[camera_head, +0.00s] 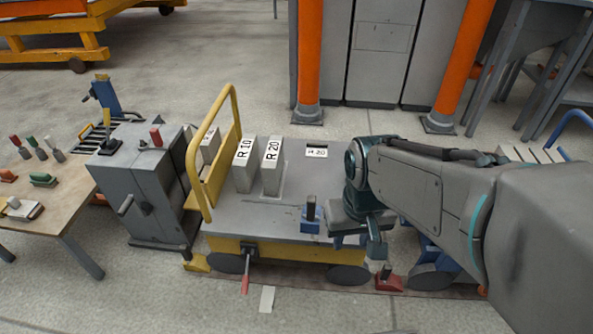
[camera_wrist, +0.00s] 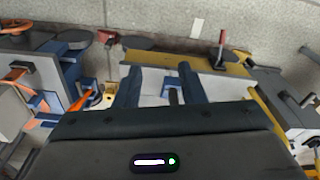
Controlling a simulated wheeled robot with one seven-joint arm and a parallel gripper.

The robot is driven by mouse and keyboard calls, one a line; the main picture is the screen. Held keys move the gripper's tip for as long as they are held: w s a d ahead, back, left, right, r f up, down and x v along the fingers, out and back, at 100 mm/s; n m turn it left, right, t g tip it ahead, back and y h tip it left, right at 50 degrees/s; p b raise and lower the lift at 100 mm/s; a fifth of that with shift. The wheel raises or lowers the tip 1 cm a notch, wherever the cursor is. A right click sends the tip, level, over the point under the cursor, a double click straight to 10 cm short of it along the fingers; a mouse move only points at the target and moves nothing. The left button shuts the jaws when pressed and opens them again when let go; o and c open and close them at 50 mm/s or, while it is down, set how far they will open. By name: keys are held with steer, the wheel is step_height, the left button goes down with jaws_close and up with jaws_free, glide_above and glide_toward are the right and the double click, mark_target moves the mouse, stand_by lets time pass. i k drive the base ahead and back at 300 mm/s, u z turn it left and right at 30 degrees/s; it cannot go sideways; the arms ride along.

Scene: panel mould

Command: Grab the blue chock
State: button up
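The blue chock (camera_head: 311,224), a small blue block with a dark upright grip, stands on the grey deck of the yellow cart (camera_head: 285,252), near its front edge. My gripper (camera_head: 358,243) is above the deck's right end, just to the right of the chock and apart from it in the head view. In the wrist view my gripper (camera_wrist: 161,88) shows two spread fingers with a gap between them. A dark upright piece, seemingly the chock's grip (camera_wrist: 173,96), shows in that gap near one finger. The rest of the chock is mostly hidden there by my gripper's body.
Two grey blocks marked R 10 (camera_head: 244,165) and R 20 (camera_head: 271,168) stand further back on the deck. A red chock (camera_head: 389,280) lies on the floor by the wheels. A yellow handrail (camera_head: 190,160) and a grey cabinet (camera_head: 140,190) are left.

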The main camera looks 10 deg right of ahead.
mark_target(310, 213)
steer(key=u, duration=0.15)
steer(key=i, duration=0.25)
steer(key=z, duration=2.65)
steer(key=k, duration=1.2)
steer(key=u, duration=2.25)
steer(key=i, duration=0.5)
steer(key=z, duration=0.05)
